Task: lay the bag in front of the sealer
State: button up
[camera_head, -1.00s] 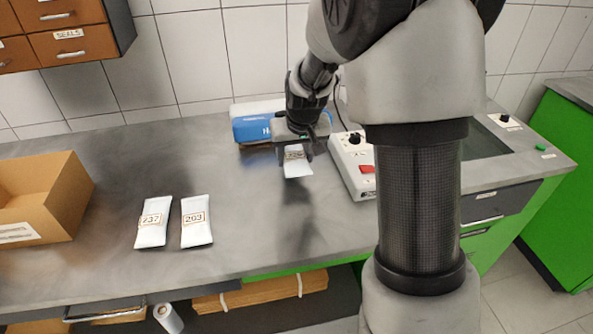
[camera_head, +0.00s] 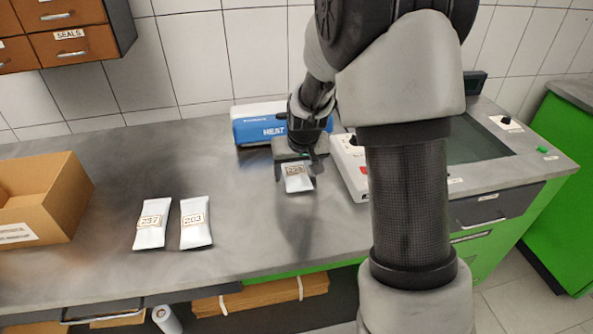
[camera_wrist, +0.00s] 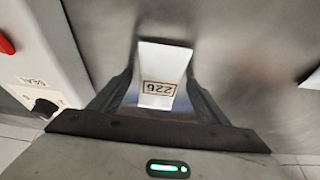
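My gripper (camera_head: 296,170) is shut on a small white bag (camera_head: 298,184) and holds it by its edges above the bench. In the wrist view the bag (camera_wrist: 164,62) sits between both fingers, its label reading like 226. The blue-and-white sealer (camera_head: 258,128), marked HEAT, stands behind my gripper near the wall, partly hidden by my arm. The white control box (camera_head: 352,170) with a red switch stands right of the bag. In the wrist view this box (camera_wrist: 40,60) shows a SEAL knob. The bag is in front of the sealer, apart from it.
Two white bags, marked 237 (camera_head: 152,224) and 203 (camera_head: 195,222), lie to the left on the grey bench (camera_head: 110,170). An open cardboard box (camera_head: 50,200) is at the far left. The bench between these bags and my gripper is clear.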

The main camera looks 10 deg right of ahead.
jog(key=shift+s+r, duration=0.1)
jog(key=shift+r, duration=0.4)
jog(key=s+r+p, duration=0.2)
jog(key=s+r, duration=1.3)
jog(key=r, duration=0.4)
jog(key=s+r+t, duration=0.1)
jog(key=s+r, duration=0.2)
jog(key=s, duration=1.1)
jog(key=shift+f+g, duration=1.1)
jog(key=shift+f, duration=1.65)
jog(key=shift+w+r+t, duration=0.1)
jog(key=shift+r+t, duration=0.45)
jog(key=shift+r, duration=0.65)
jog(key=shift+r+t, duration=0.55)
jog(key=shift+r, duration=0.65)
